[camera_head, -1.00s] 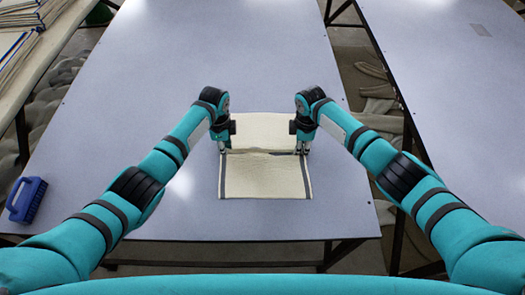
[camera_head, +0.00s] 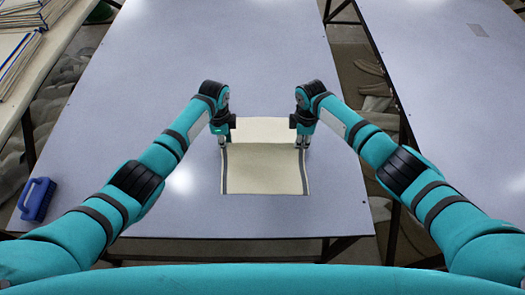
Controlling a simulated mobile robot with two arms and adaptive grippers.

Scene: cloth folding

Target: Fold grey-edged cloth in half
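My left gripper (camera_head: 223,146) points down at the left end of that line. My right gripper (camera_head: 302,145) points down at the right end. Both look closed on the corners of the near layer, though the fingertips are small. The far corners of the cloth are partly hidden by my grippers.
The pale blue-grey table (camera_head: 265,60) is clear around the cloth. A blue brush (camera_head: 37,200) lies at its left near edge. Another table (camera_head: 460,90) stands to the right across a gap.

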